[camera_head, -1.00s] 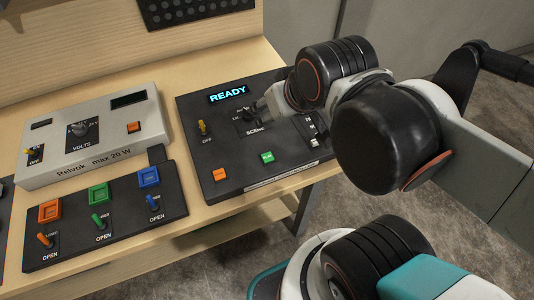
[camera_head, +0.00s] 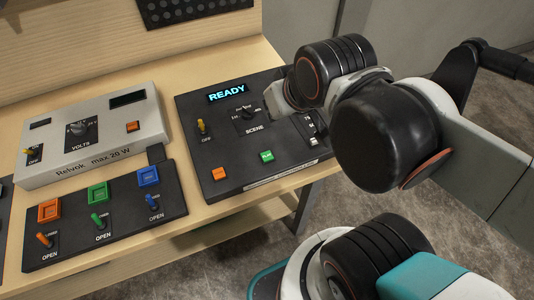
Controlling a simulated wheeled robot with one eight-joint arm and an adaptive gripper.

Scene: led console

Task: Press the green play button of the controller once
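The controller (camera_head: 225,140) is a black console on the wooden table, with a lit READY display (camera_head: 227,92). Its green play button (camera_head: 266,156) sits near the front edge, in clear view and with nothing touching it. An orange button (camera_head: 219,174) is to its left, and the SCENE knob (camera_head: 247,113) is above and behind it. My gripper (camera_head: 272,101) is over the right side of the controller, just right of the SCENE knob and behind the green button. Only a grey part of it shows; the arm hides most of it and I cannot see its fingers clearly.
A yellow-tipped toggle (camera_head: 202,126) stands on the controller's left. A grey Relvok power supply (camera_head: 95,160) and a black panel (camera_head: 125,235) with coloured buttons and toggles lie to the left. The space above the controller's front left is free.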

